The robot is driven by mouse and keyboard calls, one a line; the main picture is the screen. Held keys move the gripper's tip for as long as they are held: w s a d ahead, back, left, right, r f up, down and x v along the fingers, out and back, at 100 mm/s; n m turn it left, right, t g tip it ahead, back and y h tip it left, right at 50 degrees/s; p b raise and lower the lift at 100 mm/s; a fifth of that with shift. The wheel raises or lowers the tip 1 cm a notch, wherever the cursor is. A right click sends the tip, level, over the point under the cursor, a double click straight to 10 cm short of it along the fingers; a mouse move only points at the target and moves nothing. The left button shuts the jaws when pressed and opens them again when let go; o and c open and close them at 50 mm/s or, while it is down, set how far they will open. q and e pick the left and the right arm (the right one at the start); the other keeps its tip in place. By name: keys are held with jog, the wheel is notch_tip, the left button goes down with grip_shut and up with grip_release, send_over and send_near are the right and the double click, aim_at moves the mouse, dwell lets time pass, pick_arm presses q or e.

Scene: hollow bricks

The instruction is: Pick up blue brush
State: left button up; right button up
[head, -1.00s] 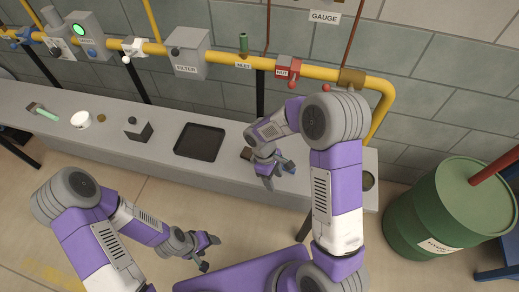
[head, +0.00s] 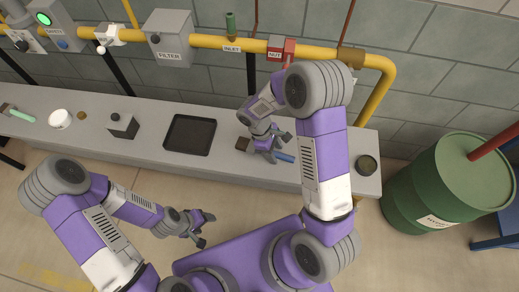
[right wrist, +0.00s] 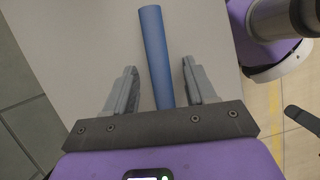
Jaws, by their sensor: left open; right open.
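The blue brush lies on the grey bench; in the head view its blue handle (head: 285,158) sticks out to the right of my right gripper. A dark brown block (head: 242,144), possibly the brush's head, shows left of that gripper. My right gripper (head: 279,149) is open, low over the brush. In the right wrist view, the blue handle (right wrist: 153,35) runs between the two open fingers, with a gap on each side. The handle's near end is hidden behind the gripper body. My left gripper (head: 206,229) is open and empty, in front of the bench and away from the brush.
On the bench (head: 230,175) are a black tray (head: 190,135), a black-topped grey box (head: 122,125), a white round item (head: 60,119) and a green-handled tool (head: 20,115). A dark round container (head: 367,166) is at the right end. A yellow pipe (head: 215,41) runs behind.

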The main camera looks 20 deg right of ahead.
grip_shut()
dwell(0.3)
